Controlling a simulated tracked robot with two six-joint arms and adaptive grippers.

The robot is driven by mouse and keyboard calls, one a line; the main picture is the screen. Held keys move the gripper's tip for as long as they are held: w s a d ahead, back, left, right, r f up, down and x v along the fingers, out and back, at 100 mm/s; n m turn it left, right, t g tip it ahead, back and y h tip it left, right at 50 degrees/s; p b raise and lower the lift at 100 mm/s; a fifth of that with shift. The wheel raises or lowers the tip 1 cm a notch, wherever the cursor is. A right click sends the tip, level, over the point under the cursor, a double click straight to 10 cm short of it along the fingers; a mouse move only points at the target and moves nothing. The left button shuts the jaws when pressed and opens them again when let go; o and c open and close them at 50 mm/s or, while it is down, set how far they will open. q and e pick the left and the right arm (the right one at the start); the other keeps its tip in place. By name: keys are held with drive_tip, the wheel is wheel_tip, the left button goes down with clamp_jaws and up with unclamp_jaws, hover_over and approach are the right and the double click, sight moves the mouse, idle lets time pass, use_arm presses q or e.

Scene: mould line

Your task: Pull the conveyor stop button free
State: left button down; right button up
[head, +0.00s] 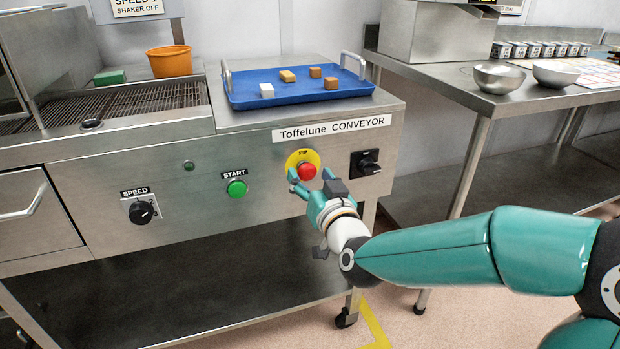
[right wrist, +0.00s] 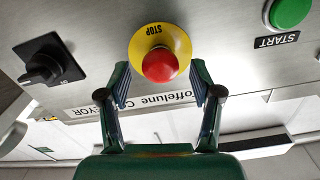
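The red stop button (head: 307,171) sits on a yellow disc marked STOP on the conveyor's steel front panel. In the right wrist view the red button (right wrist: 159,66) and its yellow disc (right wrist: 147,40) appear upside down, between and just beyond my fingertips. My right gripper (head: 309,181) is open in front of the button, with one finger on each side. In the right wrist view, gaps show between the fingers (right wrist: 160,80) and the red cap; no contact shows. My left gripper is not in view.
The green START button (head: 237,188) and SPEED knob (head: 141,211) are left of the stop button. A black rotary switch (head: 366,163) is close on its right. A blue tray (head: 240,98) with several small blocks and an orange tub (head: 170,62) stand above.

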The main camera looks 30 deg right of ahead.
drive_tip(key=s+a, duration=0.1)
drive_tip(key=s, duration=0.6)
drive_tip(key=shift+s+a, duration=0.15)
drive_tip(key=shift+a, duration=0.05)
idle(0.5)
